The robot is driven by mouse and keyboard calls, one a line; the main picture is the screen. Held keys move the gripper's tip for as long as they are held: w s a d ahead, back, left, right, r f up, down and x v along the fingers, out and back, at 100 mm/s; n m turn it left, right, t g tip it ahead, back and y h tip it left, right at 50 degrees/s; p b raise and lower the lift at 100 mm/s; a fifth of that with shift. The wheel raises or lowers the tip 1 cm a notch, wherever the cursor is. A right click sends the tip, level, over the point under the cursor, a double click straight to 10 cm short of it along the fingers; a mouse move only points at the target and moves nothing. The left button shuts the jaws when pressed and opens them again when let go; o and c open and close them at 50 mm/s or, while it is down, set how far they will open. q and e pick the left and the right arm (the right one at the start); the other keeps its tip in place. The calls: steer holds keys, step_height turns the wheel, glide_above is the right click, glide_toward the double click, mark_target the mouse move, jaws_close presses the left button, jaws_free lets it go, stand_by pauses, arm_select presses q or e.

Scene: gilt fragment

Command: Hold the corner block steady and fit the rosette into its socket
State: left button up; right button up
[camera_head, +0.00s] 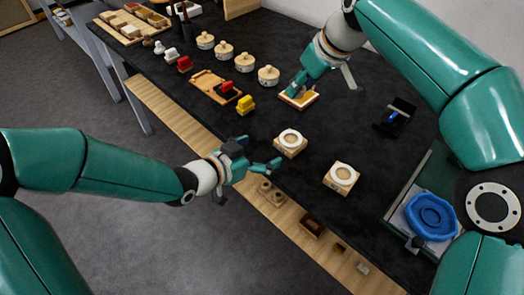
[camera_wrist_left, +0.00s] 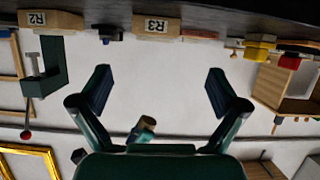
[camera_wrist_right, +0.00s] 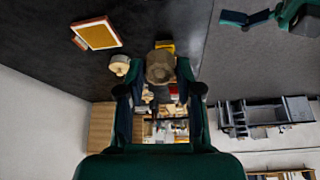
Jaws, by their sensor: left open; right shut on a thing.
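Two pale wooden corner blocks with white round tops stand on the black table: the nearer-to-gripper block (camera_head: 290,144), and another block (camera_head: 342,179) to its right. In the left wrist view the labels R3 (camera_wrist_left: 157,26) and R2 (camera_wrist_left: 50,20) show on their sides. My left gripper (camera_head: 264,157) is open and empty, just left of the nearer block and apart from it; its fingers are spread in the left wrist view (camera_wrist_left: 159,85). My right gripper (camera_head: 295,86) is shut on a brownish round piece, seemingly the rosette (camera_wrist_right: 160,67), above an orange-topped pad (camera_head: 309,100).
Several round wooden boxes (camera_head: 245,63) line the table behind. A yellow piece (camera_head: 245,105) and a wooden tray (camera_head: 209,83) lie left of the pad. A wooden strip (camera_head: 170,110) runs along the front.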

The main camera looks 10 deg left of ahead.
mark_target(284, 143)
arm_select(q)
steer(key=shift+d+m, duration=0.45)
steer(key=shift+m, duration=0.05)
steer(key=x, duration=1.1)
steer(key=shift+w+d+f, duration=0.1)
steer(key=shift+f, duration=0.1)
steer(key=c, duration=1.2)
